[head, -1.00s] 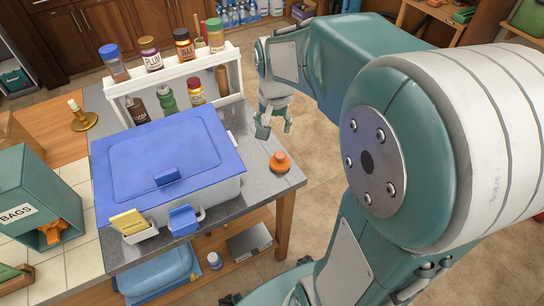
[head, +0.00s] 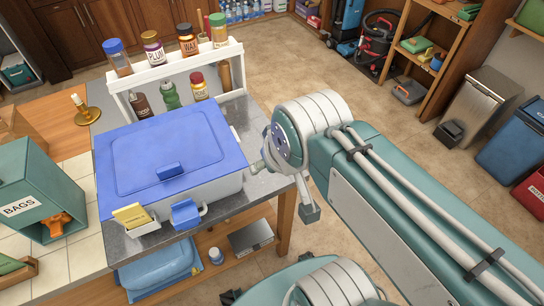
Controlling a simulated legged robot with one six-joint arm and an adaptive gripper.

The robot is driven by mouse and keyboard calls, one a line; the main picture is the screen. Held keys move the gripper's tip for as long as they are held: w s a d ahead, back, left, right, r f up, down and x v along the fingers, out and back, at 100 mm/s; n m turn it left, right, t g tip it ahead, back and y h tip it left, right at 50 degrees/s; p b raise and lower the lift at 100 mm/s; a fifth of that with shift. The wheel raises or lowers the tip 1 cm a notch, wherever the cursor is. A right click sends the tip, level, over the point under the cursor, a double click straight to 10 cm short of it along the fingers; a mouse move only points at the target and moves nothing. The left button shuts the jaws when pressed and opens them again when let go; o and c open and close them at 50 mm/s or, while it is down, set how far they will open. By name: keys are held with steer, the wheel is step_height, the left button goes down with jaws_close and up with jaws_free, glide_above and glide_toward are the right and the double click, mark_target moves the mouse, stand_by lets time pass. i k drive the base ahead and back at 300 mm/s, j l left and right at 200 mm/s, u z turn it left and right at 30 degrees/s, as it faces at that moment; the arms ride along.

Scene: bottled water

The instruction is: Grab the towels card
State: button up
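A yellow card (head: 131,215) stands in a small white holder (head: 143,229) at the front left of a bin with a blue lid (head: 172,150). Its print is too small to read, so I cannot tell whether it is the towels card. My gripper (head: 283,191) is at the right of the bin, by the counter's right edge, pointing away from the camera. Its two grey fingertips show spread on either side of my wrist, with nothing seen between them. The wrist hides the rest of the gripper. It is well apart from the card.
A white rack (head: 180,85) with several bottles stands behind the bin. A green BAGS box (head: 40,190) is at the left. A lower shelf (head: 215,268) holds a folded blue item and a small bottle.

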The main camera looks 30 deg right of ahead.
mark_target(134, 216)
steer(key=u, duration=1.3)
steer(key=i+j, duration=0.15)
steer(key=j, duration=0.15)
steer(key=i+j+z, duration=0.1)
steer(key=j, duration=0.25)
steer(key=i, duration=0.1)
